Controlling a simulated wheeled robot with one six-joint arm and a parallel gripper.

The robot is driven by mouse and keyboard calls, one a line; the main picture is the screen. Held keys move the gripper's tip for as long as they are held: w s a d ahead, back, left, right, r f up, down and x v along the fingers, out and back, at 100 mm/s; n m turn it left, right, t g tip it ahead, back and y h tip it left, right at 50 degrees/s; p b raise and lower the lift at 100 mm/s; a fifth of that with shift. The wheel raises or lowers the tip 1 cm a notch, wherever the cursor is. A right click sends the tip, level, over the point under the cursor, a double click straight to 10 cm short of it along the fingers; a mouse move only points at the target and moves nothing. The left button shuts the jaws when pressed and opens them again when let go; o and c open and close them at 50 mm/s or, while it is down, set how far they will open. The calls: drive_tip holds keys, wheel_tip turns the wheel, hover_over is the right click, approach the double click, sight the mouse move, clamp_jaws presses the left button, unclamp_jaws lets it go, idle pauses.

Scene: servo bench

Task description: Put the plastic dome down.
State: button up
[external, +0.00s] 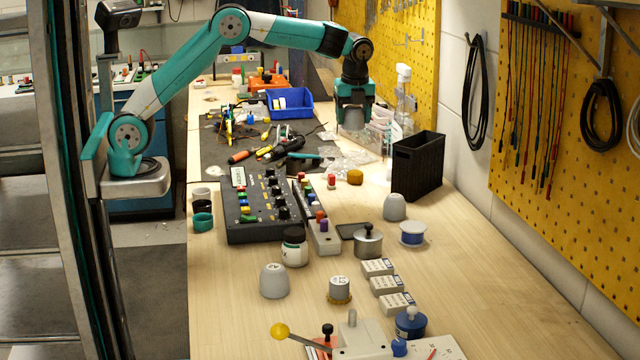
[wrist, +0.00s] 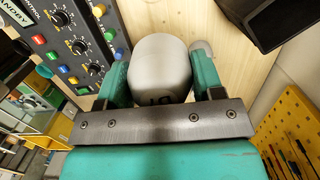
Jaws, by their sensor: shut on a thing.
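My gripper (external: 354,112) is shut on a grey plastic dome with a dark marking. The dome (wrist: 160,66) sits between the two teal fingers (wrist: 162,85) in the wrist view. In the external view only a pale part of it (external: 352,120) shows under the jaws. It is held up in the air above the bench, toward the far part of the worktop. Two similar grey domes stand on the bench: one (external: 395,207) right of the middle and one (external: 274,281) nearer the front.
A dark control panel (external: 240,228) with knobs and buttons lies left. A black open bin (external: 418,165) stands right, by the wall. A blue bin (external: 290,104), tools and clear bags are farther back. Jars, a metal pot (external: 368,244) and white blocks fill the front. Bare wood lies between some.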

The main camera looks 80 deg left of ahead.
drive_tip(key=s+d+m, duration=0.4)
drive_tip(key=s+d, duration=0.1)
drive_tip(key=d, duration=0.7)
drive_tip(key=m+t+h+p, duration=0.1)
drive_tip(key=m, duration=1)
hover_over(241, 264)
drive_tip(key=f, duration=1.5)
drive_tip(key=shift+s+d, duration=0.15)
drive_tip(key=shift+s, duration=0.05)
drive_tip(key=shift+f+p, duration=0.35)
drive_tip(key=shift+f, duration=2.1)
drive_tip(key=shift+f, duration=0.1)
drive_tip(key=o, duration=0.5)
drive_tip(key=shift+f, duration=0.1)
drive_tip(key=o, duration=0.4)
